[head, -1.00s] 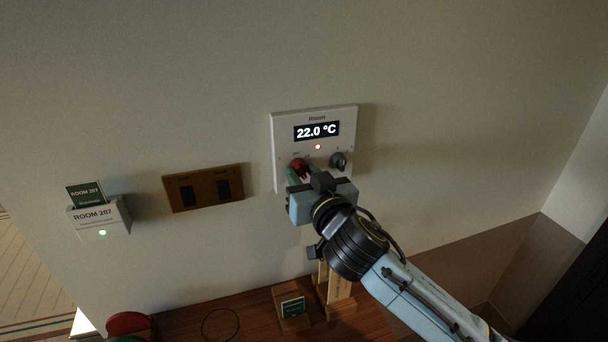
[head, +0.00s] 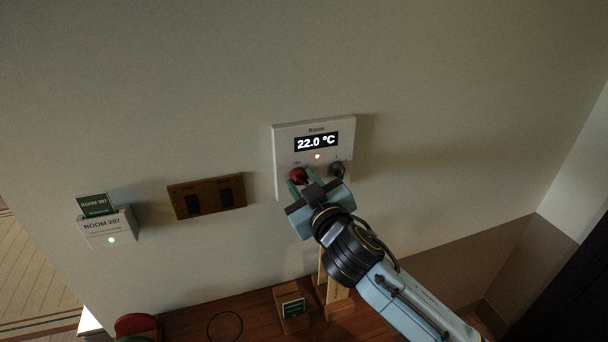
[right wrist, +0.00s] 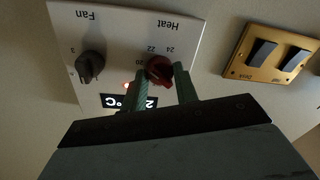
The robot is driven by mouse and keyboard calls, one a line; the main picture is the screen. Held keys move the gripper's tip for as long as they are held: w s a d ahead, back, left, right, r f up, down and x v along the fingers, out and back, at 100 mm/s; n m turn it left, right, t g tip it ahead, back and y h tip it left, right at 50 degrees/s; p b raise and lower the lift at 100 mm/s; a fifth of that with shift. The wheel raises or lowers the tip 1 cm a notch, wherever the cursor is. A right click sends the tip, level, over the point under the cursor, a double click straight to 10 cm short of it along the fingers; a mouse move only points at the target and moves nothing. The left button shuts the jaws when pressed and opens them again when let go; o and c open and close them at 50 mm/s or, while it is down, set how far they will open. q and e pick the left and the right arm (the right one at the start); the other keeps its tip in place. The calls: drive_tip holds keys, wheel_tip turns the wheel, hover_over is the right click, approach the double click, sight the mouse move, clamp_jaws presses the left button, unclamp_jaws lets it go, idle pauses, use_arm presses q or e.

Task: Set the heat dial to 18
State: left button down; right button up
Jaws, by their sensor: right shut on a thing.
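The white thermostat panel (head: 284,140) on the wall has a lit display (head: 316,141) reading 22.0 °C. Its red heat dial (head: 299,174) is at the lower left of the panel in the head view; the right wrist view shows it upside down (right wrist: 159,69), with the marks 20, 22 and 24 around it. My right gripper (head: 302,181) is shut on the red dial, with one green finger on each side. The mark 18 is not visible, and I cannot read the dial's pointer exactly. My left gripper is not in view.
The dark fan dial (right wrist: 90,66) sits close beside the heat dial. A brass switch plate (head: 207,196) and a card holder (head: 106,228) are on the wall to the left. A wooden counter (head: 250,308) with a small sign (head: 292,308) is below.

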drive_tip(key=n+p, duration=0.3)
drive_tip(key=n, duration=0.1)
drive_tip(key=shift+r+n, duration=0.15)
drive_tip(key=shift+n, duration=0.15)
drive_tip(key=n+p, duration=0.2)
drive_tip(key=n, duration=0.1)
drive_tip(key=shift+h, duration=0.4)
drive_tip(key=n+p, duration=0.2)
drive_tip(key=n, duration=0.1)
drive_tip(key=shift+a+n, duration=0.1)
drive_tip(key=shift+n, duration=0.2)
drive_tip(key=shift+n+h+p, duration=0.3)
drive_tip(key=shift+n+p, duration=0.3)
drive_tip(key=shift+n, duration=0.8)
drive_tip(key=o, duration=1)
drive_tip(key=shift+c, duration=0.2)
drive_tip(key=shift+s, duration=0.15)
